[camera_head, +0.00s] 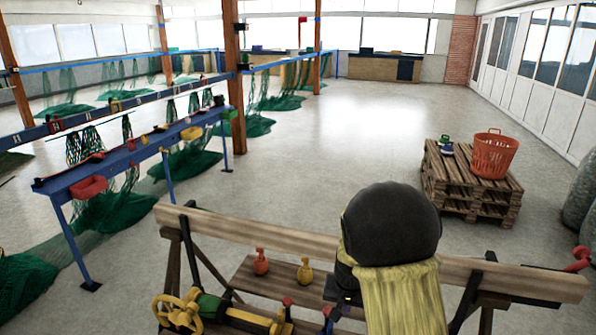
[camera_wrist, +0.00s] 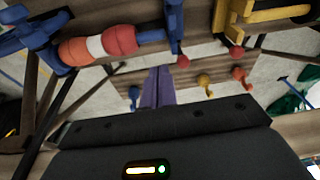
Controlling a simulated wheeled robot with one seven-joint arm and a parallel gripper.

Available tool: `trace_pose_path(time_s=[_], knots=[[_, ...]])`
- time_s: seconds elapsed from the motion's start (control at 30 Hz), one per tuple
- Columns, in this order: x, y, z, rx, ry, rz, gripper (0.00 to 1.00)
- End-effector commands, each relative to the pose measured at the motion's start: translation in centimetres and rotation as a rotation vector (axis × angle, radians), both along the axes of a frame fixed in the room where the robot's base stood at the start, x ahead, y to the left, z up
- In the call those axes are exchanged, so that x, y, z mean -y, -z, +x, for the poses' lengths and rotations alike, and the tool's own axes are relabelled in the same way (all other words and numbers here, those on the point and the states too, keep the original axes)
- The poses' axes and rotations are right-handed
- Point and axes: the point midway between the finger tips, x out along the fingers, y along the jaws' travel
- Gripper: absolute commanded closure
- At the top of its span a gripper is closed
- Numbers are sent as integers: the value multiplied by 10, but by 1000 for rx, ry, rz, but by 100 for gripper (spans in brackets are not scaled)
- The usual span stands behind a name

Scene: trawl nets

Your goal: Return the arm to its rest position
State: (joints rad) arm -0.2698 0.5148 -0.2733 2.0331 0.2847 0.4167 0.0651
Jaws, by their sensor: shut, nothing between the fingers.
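My arm shows in the head view as a large black rounded part and a yellow section, in front of a wooden trestle bench (camera_head: 262,232). In the wrist view my gripper (camera_wrist: 158,72) shows as narrow purple fingers, closed together and empty, above the dark wrist body. A wooden shelf (camera_wrist: 135,78) lies behind the fingers. My gripper is not clearly visible in the head view, where my arm hides part of the bench.
A yellow-handwheel tool (camera_head: 180,310) is at front left. An orange basket (camera_head: 494,155) sits on pallets (camera_head: 460,190) at right. A blue net rack (camera_head: 130,155) stands left. The middle floor is clear.

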Motion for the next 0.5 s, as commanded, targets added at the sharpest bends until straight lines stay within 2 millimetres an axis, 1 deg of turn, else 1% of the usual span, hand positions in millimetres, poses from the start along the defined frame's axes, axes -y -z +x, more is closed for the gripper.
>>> trace_pose_path(time_s=[0.03, 0.07, 0.1, 0.17, 0.3, 0.4, 0.5], knots=[[4, -9, -14, 2, -9, 7, 100], [6, -14, -22, 2, -19, 9, 100], [8, -20, -35, 3, -36, 12, 100], [11, -29, -55, 3, -63, 12, 100], [16, -47, -104, 10, -136, 3, 100], [19, -56, -138, 17, -190, -13, 100], [21, -60, -165, 21, -234, -32, 100]])
